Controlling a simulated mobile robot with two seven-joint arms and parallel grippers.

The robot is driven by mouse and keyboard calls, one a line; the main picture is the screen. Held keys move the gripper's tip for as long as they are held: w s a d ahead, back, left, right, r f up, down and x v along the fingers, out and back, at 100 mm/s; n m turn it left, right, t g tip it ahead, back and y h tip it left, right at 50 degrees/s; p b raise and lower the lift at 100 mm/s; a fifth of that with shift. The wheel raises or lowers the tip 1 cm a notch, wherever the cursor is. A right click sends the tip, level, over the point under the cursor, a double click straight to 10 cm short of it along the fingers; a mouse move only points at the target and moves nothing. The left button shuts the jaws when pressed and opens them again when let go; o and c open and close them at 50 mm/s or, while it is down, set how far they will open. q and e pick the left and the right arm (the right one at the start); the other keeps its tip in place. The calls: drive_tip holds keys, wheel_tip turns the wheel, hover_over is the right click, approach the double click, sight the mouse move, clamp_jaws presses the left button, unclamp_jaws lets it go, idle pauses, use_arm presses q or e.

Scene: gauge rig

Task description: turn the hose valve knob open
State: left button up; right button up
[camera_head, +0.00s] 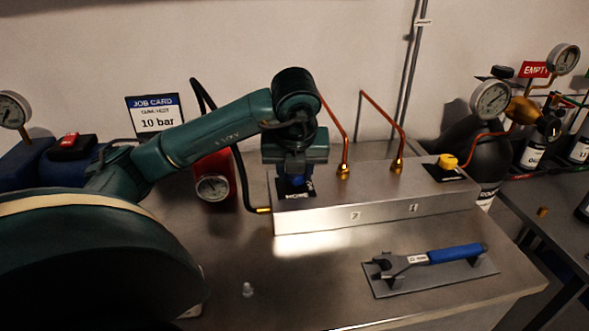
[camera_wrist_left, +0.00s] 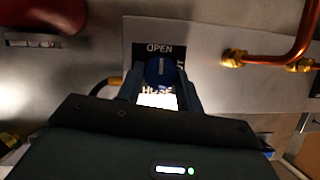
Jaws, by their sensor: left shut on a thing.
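The hose valve knob is blue and round, and shows in the left wrist view (camera_wrist_left: 160,72) on a black plate (camera_wrist_left: 139,53) lettered OPEN at the top and, partly hidden, HOSE below. A white mark on the knob points up toward OPEN. My left gripper (camera_wrist_left: 160,88) has its two fingers on either side of the knob and is shut on it. In the head view my left gripper (camera_head: 296,178) points down at the left end of the metal manifold block (camera_head: 372,204), hiding most of the knob. My right gripper is not in view.
Copper pipes (camera_head: 403,140) rise from the block, and a yellow knob (camera_head: 447,161) sits at its right end. A blue-handled wrench (camera_head: 440,254) lies on a plate in front.

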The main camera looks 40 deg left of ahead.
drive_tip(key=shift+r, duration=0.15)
use_arm(q)
drive_tip(key=o, duration=1)
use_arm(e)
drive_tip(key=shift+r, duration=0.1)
use_arm(q)
drive_tip(key=shift+r, duration=0.1)
drive_tip(key=p+v, duration=0.6)
drive_tip(key=v, duration=0.7)
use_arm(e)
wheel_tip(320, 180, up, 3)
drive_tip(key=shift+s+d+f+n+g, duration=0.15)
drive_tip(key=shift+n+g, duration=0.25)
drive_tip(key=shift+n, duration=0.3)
